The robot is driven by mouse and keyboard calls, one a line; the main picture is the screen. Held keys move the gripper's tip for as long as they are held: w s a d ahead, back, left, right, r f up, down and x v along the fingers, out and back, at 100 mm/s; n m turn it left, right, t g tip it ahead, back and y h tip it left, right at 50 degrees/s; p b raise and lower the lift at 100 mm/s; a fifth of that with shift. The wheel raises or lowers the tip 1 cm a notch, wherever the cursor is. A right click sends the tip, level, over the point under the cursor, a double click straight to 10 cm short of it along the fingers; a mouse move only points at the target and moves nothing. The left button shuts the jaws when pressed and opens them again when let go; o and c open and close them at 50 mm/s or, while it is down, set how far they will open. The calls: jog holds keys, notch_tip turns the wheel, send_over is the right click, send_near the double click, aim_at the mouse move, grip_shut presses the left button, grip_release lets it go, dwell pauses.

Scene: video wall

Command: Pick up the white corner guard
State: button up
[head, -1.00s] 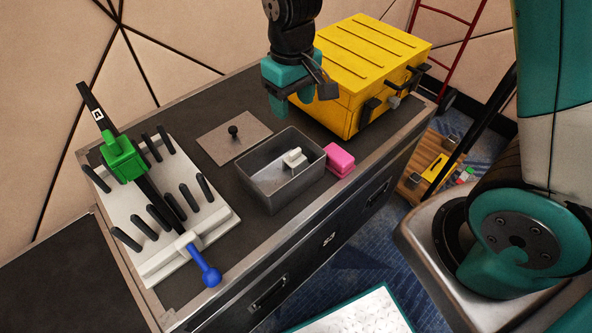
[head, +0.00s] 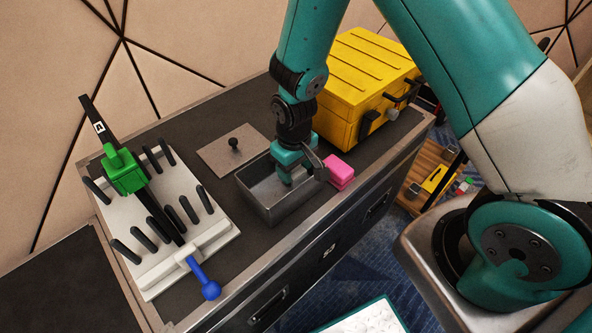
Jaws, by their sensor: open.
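My gripper (head: 291,178) points down into the open grey box (head: 294,206), its fingers below the level of the rim. It is open. The white corner guard is out of sight now, behind my gripper and the box wall. A small white piece showed at the right part of the box floor earlier. I cannot tell whether the fingers are around it or touching it.
A pink block (head: 340,170) lies close to the box's right side. A flat lid with a black knob (head: 234,144) lies behind left. A yellow case (head: 362,85) stands behind right. A white rack with black pegs (head: 165,225) fills the left.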

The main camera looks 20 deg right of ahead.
jog(key=shift+f, duration=0.6)
jog(key=c, duration=0.6)
jog(key=shift+o, duration=0.2)
